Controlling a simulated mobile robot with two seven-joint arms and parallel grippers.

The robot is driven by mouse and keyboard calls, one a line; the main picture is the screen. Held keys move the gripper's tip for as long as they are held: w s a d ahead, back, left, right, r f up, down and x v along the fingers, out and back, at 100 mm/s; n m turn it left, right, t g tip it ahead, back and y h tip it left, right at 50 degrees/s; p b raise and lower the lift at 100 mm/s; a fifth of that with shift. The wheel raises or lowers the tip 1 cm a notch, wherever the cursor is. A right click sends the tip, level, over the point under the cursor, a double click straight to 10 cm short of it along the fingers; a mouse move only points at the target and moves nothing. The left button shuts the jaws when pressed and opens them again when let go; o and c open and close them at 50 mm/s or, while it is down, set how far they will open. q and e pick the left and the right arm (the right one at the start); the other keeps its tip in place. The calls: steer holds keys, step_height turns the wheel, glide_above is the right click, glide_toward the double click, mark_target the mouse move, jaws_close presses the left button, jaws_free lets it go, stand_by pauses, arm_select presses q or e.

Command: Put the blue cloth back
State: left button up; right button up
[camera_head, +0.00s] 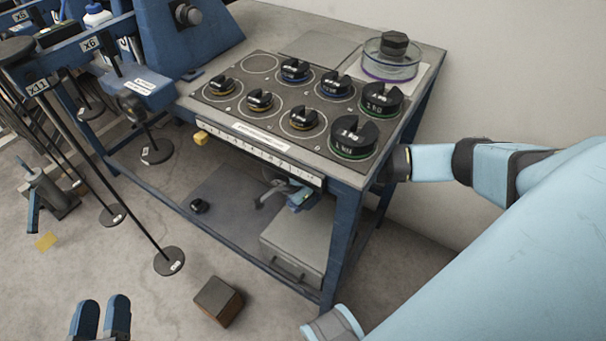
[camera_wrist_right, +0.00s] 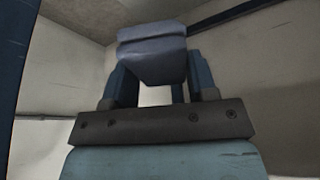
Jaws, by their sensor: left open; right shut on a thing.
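A folded blue-grey cloth (camera_wrist_right: 152,50) sits between the fingertips of my right gripper (camera_wrist_right: 158,74) in the right wrist view. The gripper is shut on it. In the head view my right arm reaches in from the right to behind the workbench's right side, and I cannot make out its gripper there. My left gripper (camera_head: 101,318) shows at the lower left of the head view with its two blue fingers apart. It is empty and above the floor, away from the bench.
A blue-legged workbench (camera_head: 280,64) carries several round black weights and a glass dish (camera_head: 390,66). On its lower shelf (camera_head: 232,240) are a grey box (camera_head: 292,245) and a small blue-and-grey object (camera_head: 300,196). A brown block (camera_head: 218,300) lies on the floor. Hanging rods crowd the left.

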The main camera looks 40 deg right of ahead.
steer(key=b, duration=0.2)
glide_above(306, 234)
steer(key=a, duration=0.2)
step_height(306, 234, down, 6)
steer(key=f+b, duration=0.1)
steer(key=f, duration=0.2)
steer(key=f+b, duration=0.1)
steer(key=f, duration=0.2)
steer(key=f+b, duration=0.1)
steer(key=f, duration=0.2)
steer(key=shift+d, duration=0.25)
step_height(306, 234, down, 5)
steer(key=shift+r+b, duration=0.1)
steer(key=shift+b, duration=0.9)
arm_select(q)
steer(key=shift+m+g+h, duration=0.3)
steer(key=shift+g+h, duration=0.3)
steer(key=shift+g, duration=0.3)
steer(key=f, duration=0.1)
steer(key=d+f, duration=0.1)
steer(key=f, duration=0.2)
steer(key=shift+d+f, duration=0.25)
steer(key=shift+d, duration=0.1)
arm_select(e)
steer(key=o, duration=0.8)
arm_select(q)
steer(key=shift+f, duration=0.1)
